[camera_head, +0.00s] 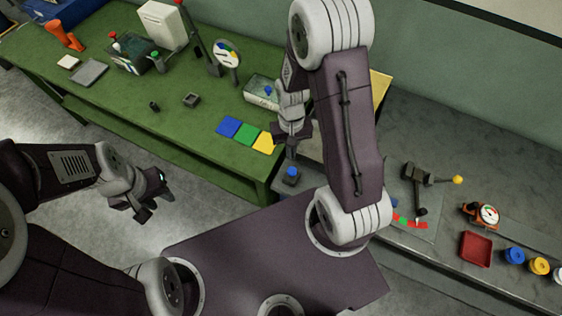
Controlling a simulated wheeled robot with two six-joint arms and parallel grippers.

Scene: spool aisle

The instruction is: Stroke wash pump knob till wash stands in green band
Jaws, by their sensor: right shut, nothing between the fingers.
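No knob here is labelled as the wash pump knob. On the grey bench stands a dark lever device (418,182) with a yellow ball knob (457,180) on its arm. At its foot is a coloured scale (410,221), mostly red, partly hidden behind my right arm; I cannot read a level. A blue knob (291,172) on a small dark base stands at the bench's left end. My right gripper (292,150) points down just above it, shut and empty, apparently apart from it. My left gripper (153,203) is open and empty over the floor.
The green table (190,125) holds a clear tray (262,88), a round dial (228,55), several coloured cards (246,134) and a white box (161,22). On the bench are an orange gauge (482,213), a red tray (475,249) and several coloured pots (514,256).

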